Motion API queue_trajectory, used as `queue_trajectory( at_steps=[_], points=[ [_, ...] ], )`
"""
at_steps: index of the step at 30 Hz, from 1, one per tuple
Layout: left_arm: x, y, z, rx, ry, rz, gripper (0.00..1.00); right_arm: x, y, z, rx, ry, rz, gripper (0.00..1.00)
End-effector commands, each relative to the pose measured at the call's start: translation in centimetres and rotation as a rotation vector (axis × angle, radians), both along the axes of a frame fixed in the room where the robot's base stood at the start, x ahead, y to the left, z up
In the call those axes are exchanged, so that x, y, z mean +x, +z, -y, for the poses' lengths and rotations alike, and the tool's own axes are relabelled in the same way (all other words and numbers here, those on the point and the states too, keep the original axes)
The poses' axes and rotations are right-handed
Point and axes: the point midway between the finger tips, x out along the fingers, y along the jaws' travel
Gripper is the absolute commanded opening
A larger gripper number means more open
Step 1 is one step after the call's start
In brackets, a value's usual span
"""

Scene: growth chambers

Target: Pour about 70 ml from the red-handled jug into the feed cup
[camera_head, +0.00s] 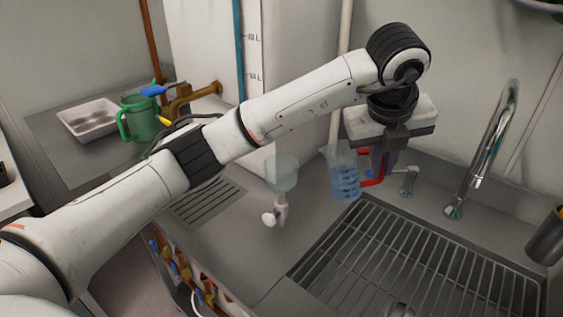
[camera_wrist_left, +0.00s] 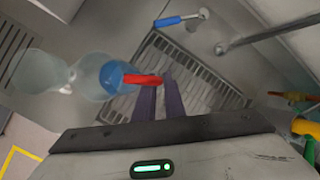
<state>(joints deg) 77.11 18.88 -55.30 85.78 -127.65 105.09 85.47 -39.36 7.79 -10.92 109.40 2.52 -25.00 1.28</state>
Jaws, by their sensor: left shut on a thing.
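The clear jug (camera_head: 344,183) has measuring marks, blue-looking liquid and a red handle (camera_head: 374,170). My left gripper (camera_head: 379,168) is shut on the red handle, to the right of the jug body. The jug looks about upright at the sink's back left corner; I cannot tell whether it touches the counter. In the left wrist view the jug (camera_wrist_left: 118,78) is seen from above, its handle running between my fingers (camera_wrist_left: 158,88). A clear cup (camera_head: 283,170), likely the feed cup, sits on a white fitting left of the jug; it also shows in the left wrist view (camera_wrist_left: 38,72). My right gripper is out of view.
The sink with a wire rack (camera_head: 400,262) lies in front, with a tall chrome faucet (camera_head: 490,135) behind. A green jug (camera_head: 138,118) and a white tray (camera_head: 90,120) stand on the left counter. A slotted drain (camera_head: 205,203) lies left of the cup.

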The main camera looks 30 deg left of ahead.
Motion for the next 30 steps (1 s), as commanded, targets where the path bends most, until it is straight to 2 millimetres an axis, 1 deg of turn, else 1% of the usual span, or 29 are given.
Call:
queue_trajectory(
  at_steps=[1, 11, 19, 24, 30],
  points=[
    [-0.1, 0.2, -0.5, -0.031, 0.002, 0.012, 0.00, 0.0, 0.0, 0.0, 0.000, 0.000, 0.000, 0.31],
    [-0.9, 1.6, -2.6, -0.232, 0.004, 0.084, 0.00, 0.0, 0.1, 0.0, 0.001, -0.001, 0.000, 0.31],
    [-1.7, 2.7, -4.7, -0.397, 0.004, 0.143, 0.00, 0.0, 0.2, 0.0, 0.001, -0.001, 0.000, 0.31],
    [-1.9, 3.9, -5.4, -0.494, 0.003, 0.180, 0.00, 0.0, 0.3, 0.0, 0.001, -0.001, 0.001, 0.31],
    [-2.1, 4.7, -5.8, -0.566, 0.004, 0.205, 0.00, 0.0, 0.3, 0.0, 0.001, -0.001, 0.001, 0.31]
  ],
)
